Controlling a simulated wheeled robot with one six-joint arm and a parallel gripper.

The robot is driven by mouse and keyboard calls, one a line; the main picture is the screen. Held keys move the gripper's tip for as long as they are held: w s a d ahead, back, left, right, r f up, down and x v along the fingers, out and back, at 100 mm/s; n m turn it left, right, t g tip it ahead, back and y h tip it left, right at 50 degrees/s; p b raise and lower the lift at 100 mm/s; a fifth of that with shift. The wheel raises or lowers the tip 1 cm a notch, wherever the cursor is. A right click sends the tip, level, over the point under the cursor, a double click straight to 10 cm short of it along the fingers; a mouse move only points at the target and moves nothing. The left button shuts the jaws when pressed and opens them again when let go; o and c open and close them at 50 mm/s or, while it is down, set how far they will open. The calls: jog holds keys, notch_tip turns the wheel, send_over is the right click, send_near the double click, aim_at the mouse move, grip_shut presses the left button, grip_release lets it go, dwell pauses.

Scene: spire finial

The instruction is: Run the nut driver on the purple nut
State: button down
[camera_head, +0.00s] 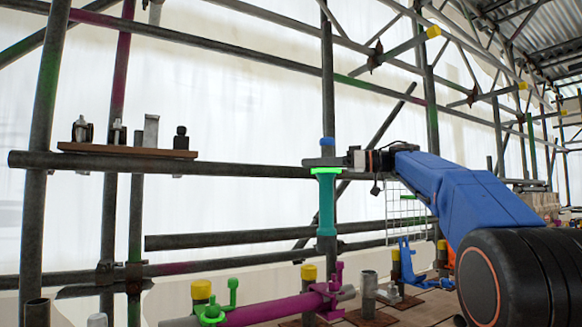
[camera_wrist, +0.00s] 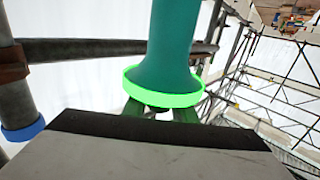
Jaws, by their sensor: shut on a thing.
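The teal nut driver (camera_head: 326,205) hangs upright below my gripper (camera_head: 326,162). It has a glowing green ring near its top and a blue cap (camera_head: 327,142) above the jaws. My gripper is shut on it. In the wrist view the teal shaft (camera_wrist: 172,45) and green ring (camera_wrist: 165,92) fill the middle, and the fingers are mostly hidden. A purple coupler (camera_head: 330,290) with upright bolt ends sits below the driver, near the right end of a purple tube (camera_head: 265,312). The purple nut is too small to single out there. The driver's lower end is above the coupler, apart from it.
A green coupler (camera_head: 213,312) is on the tube's left. Yellow-capped posts (camera_head: 308,272) stand close by. A horizontal scaffold pipe (camera_head: 230,240) crosses near the driver's lower end. A wooden shelf (camera_head: 130,150) with small parts is at the left. A blue clamp-like thing (camera_head: 408,262) stands right.

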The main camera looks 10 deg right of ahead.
aim_at(321, 203)
jog(key=shift+d+r+t, duration=0.2)
jog(key=shift+d+t, duration=0.1)
jog(key=shift+d, duration=0.75)
jog(key=shift+f, duration=6.05)
